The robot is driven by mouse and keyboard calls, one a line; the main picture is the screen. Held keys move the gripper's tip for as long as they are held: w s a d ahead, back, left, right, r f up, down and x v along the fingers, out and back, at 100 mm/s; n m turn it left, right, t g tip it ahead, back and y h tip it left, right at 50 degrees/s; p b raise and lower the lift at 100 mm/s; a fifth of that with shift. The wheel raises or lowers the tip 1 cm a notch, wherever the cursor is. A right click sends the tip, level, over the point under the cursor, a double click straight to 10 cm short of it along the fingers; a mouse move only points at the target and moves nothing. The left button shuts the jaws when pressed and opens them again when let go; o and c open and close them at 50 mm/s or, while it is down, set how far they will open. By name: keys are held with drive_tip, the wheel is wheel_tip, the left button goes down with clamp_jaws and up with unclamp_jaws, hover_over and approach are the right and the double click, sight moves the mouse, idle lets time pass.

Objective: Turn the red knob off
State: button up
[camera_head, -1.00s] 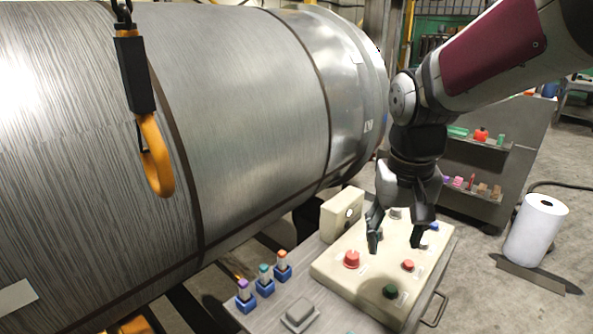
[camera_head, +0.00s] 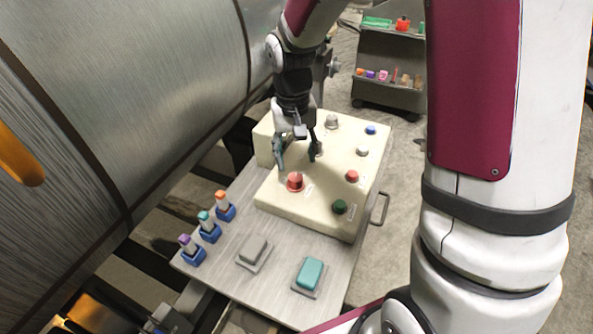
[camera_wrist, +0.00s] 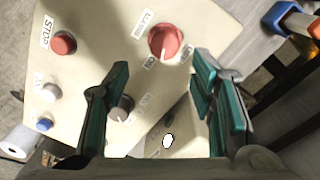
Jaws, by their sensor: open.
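The red knob (camera_head: 295,182) sits on a cream control box (camera_head: 300,208) in the head view. In the wrist view it is a round red dial (camera_wrist: 165,41) with a pale pointer line and label plates beside it. My gripper (camera_head: 297,156) is open and empty, just behind and above the knob in the head view. In the wrist view its two teal-padded fingers (camera_wrist: 160,75) point toward the knob, which shows between and beyond the tips, apart from them. A separate red STOP button (camera_head: 351,176) also shows in the wrist view (camera_wrist: 63,43).
The box also carries a green button (camera_head: 339,206), a white button (camera_head: 362,151), a blue button (camera_head: 370,130) and grey knobs (camera_head: 331,121). A large metal cylinder (camera_head: 150,95) stands left.

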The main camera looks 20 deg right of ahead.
sight(297, 174)
drive_tip(key=shift+d+f, duration=0.1)
drive_tip(key=shift+f, duration=3)
drive_tip(key=c, duration=1.1)
